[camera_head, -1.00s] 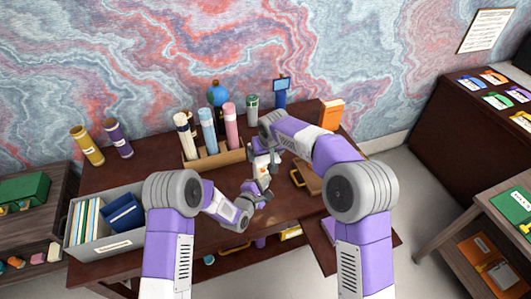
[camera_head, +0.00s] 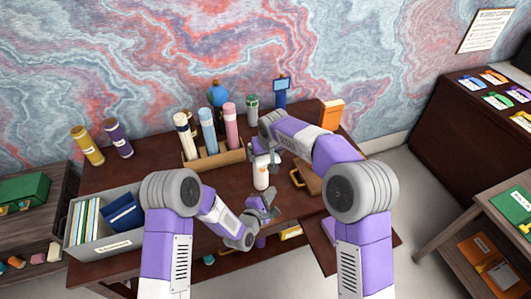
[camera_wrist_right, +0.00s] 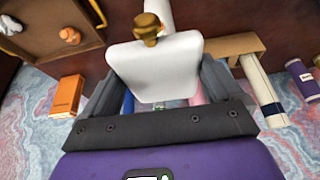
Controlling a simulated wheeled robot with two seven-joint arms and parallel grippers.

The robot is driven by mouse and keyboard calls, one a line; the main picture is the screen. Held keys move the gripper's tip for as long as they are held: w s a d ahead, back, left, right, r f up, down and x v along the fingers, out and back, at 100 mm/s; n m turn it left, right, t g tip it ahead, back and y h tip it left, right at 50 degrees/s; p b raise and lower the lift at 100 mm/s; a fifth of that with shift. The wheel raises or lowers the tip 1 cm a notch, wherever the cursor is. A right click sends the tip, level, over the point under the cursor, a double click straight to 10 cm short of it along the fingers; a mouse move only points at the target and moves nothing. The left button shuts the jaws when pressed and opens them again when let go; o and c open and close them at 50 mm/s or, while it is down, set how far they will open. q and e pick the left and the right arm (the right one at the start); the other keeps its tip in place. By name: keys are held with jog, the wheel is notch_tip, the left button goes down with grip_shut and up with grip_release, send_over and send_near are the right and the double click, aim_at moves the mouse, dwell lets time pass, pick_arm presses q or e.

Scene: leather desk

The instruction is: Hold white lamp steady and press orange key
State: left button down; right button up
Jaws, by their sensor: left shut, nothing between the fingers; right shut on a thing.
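The white lamp (camera_head: 261,178) stands upright on the dark desk, below my right gripper (camera_head: 266,151) in the head view. My right gripper is shut on its upper part. In the right wrist view the white lamp (camera_wrist_right: 155,68) fills the space between the fingers. A gold-orange knob (camera_wrist_right: 148,28), which looks like the orange key, sticks out of its white face. My left gripper (camera_head: 268,205) is shut and empty, a little nearer to me than the lamp and apart from it. The key is not clear in the head view.
A wooden rack (camera_head: 232,157) with several rolled tubes stands behind and left of the lamp. A wooden tray (camera_head: 309,181) lies to its right. An orange box (camera_head: 331,114) stands at the back right. A grey file bin (camera_head: 104,231) is at the left. Bare desk lies left of the lamp.

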jog(key=o, duration=1.1)
jog(key=shift+c, duration=0.2)
jog(key=shift+r, duration=0.1)
